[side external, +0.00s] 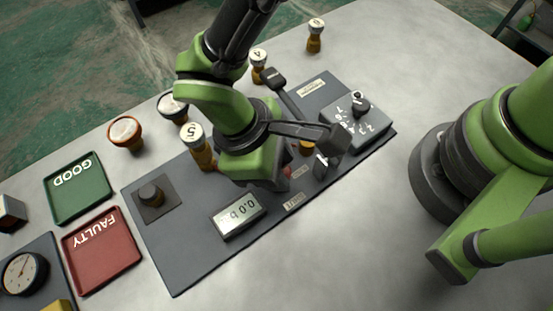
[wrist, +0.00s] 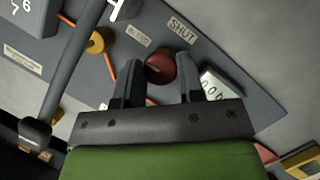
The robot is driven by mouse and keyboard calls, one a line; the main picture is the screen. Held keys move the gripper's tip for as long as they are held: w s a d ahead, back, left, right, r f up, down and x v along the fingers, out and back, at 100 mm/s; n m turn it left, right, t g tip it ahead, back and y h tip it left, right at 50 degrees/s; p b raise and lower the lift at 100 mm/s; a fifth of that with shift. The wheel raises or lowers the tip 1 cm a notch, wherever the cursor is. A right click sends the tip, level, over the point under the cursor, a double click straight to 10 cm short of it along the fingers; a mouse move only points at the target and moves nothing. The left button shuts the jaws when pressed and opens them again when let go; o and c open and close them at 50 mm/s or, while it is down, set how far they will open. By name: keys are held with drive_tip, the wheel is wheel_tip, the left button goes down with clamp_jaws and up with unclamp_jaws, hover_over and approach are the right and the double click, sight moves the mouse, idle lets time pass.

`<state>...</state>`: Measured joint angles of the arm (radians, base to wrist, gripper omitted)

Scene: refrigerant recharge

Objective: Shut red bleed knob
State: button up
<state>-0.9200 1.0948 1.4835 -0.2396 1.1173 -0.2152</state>
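The red bleed knob (wrist: 161,69) is a round red knob on the dark panel, with a dark mark on its face. In the wrist view it sits between the two black fingers of my gripper (wrist: 159,66). The fingers are spread, and a gap shows between the left finger and the knob. Contact on the right side is hard to tell. A plate reading SHUT (wrist: 181,28) lies just above the knob. In the side view only a sliver of red (side external: 288,171) shows beside my gripper, which hides the rest.
A pressure display (side external: 238,214) is close beside the knob. A lever (side external: 285,95) and a digit-marked box (side external: 357,122) stand at the panel's far end. Numbered cylinder 5 (side external: 196,146) stands behind my gripper. Green GOOD (side external: 56,205) and red FAULTY (side external: 80,279) trays lie left.

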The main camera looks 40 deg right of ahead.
drive_tip(key=shift+m, duration=0.4)
drive_tip(key=m+g+y, duration=0.1)
drive_tip(key=m, duration=0.2)
drive_tip(key=shift+w+d+m, duration=0.1)
drive_tip(key=shift+m, duration=0.3)
drive_tip(key=m+y, duration=0.2)
drive_tip(key=m, duration=0.2)
drive_tip(key=shift+d+m, duration=0.1)
drive_tip(key=shift+m, duration=0.2)
drive_tip(key=m+y, duration=0.2)
drive_tip(key=m, duration=0.2)
drive_tip(key=m+y, duration=0.1)
drive_tip(key=m, duration=0.3)
drive_tip(key=shift+d+m+t, duration=0.15)
drive_tip(key=shift+m+t, duration=0.15)
drive_tip(key=shift+t, duration=0.1)
drive_tip(key=shift+y, duration=0.3)
drive_tip(key=o, duration=0.9)
